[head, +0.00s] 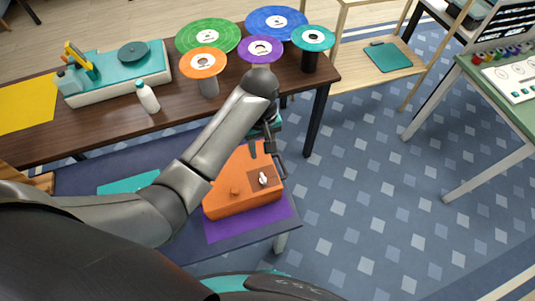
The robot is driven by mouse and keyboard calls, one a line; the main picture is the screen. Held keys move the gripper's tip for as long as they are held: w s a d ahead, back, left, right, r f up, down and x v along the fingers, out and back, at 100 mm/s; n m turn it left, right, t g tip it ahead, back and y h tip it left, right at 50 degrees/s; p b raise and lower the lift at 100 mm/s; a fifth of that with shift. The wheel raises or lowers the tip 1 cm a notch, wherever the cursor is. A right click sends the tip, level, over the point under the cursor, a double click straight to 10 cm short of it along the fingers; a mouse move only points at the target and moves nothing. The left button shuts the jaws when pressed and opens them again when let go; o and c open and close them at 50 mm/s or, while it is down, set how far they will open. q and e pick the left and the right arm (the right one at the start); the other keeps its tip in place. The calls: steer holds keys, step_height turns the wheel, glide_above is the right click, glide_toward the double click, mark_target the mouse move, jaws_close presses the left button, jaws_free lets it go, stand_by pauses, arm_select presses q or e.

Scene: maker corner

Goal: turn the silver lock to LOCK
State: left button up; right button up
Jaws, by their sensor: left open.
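An orange box (228,200) sits on a purple mat (255,220) on the low table. The small silver lock (263,178) is on a brown square plate on the box's upper right face. Its labels are too small to read. My left gripper (269,157) reaches down over the far right part of the box, just above the lock, with its fingers apart and nothing seen between them. I cannot tell whether a finger touches the box. My right gripper is not in view.
A brown table (110,115) behind holds several coloured discs on stands, a teal-topped machine (118,72) and a white bottle (147,97). A green table (500,90) stands at the right. The patterned floor (370,190) between is clear.

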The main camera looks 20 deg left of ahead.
mark_target(263, 178)
arm_select(q)
steer(key=f+b, duration=0.1)
steer(key=f, duration=0.4)
steer(key=f+b, duration=0.2)
steer(key=f, duration=0.2)
steer(key=f+b, duration=0.1)
steer(key=f, duration=0.4)
steer(key=shift+s+f, duration=0.3)
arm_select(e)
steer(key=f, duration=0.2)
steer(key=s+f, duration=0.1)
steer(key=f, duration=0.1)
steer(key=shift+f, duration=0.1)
arm_select(q)
jaws_close()
